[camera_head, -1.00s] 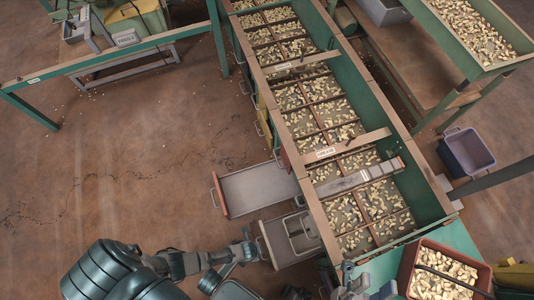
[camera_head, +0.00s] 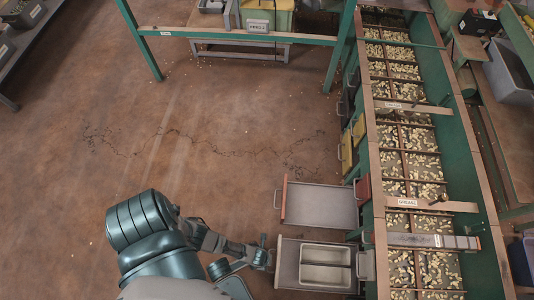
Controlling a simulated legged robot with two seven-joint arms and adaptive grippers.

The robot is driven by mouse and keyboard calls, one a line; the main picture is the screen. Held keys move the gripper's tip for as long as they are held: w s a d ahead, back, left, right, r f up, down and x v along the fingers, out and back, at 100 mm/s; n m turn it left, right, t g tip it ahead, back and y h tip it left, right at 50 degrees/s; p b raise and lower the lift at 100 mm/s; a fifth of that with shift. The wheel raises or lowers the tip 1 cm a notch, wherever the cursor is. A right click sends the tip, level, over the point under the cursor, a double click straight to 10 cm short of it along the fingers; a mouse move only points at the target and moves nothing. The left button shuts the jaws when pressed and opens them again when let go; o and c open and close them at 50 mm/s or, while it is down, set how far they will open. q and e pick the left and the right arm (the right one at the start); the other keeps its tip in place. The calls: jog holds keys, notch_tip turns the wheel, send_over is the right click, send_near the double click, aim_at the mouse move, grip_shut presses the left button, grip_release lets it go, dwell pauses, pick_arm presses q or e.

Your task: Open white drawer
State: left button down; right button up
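Two drawers stick out to the left from the green hopper bench. The upper drawer (camera_head: 320,206) also stands out, with a reddish front and handle (camera_head: 278,200) and a bare pale inside. My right gripper is not in view.
The nut hopper (camera_head: 366,215) runs along the right, with a label reading GREASE (camera_head: 408,202). Yellow-fronted units (camera_head: 346,152) line its side above the drawers. A green frame (camera_head: 240,37) stands at the back. The brown floor (camera_head: 200,130) to the left is clear.

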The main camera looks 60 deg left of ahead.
pick_arm(q)
jog(key=shift+s, duration=0.15)
jog(key=c, duration=1.2)
grip_release()
jog(key=shift+c, duration=0.2)
notch_tip(320, 180, up, 12)
jog(key=s+a, duration=0.1)
jog(key=shift+s+a+f, duration=0.2)
jog(key=shift+s+a, duration=0.05)
jog(key=shift+s, duration=0.1)
